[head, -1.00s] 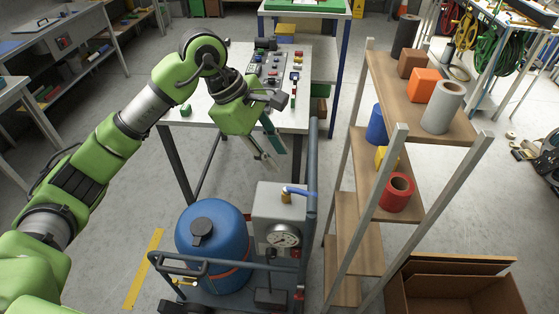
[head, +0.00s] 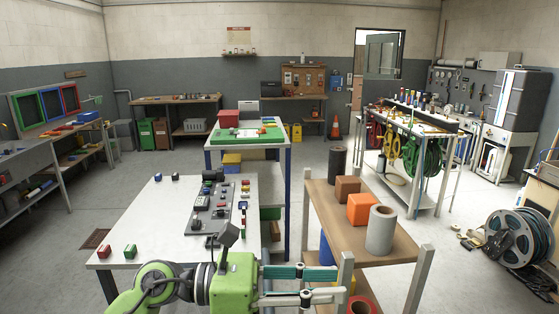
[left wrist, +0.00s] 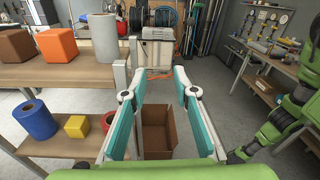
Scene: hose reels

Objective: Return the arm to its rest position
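My left arm comes in at the bottom of the head view. Its gripper (head: 338,284) points right, with its teal-lined fingers at the near end of the wooden shelf rack. In the left wrist view the two fingers (left wrist: 161,78) stand apart with nothing between them, so it is open and empty. A green arm of mine (left wrist: 290,108) shows at the right of the left wrist view. My right gripper is not seen.
The shelf rack (head: 335,215) holds a brown block (head: 347,190), an orange block (head: 361,210) and a grey roll (head: 381,230). A white table (head: 150,225) with a control panel (head: 212,212) stands left. An open cardboard box (left wrist: 157,128) sits on the floor beyond the fingers.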

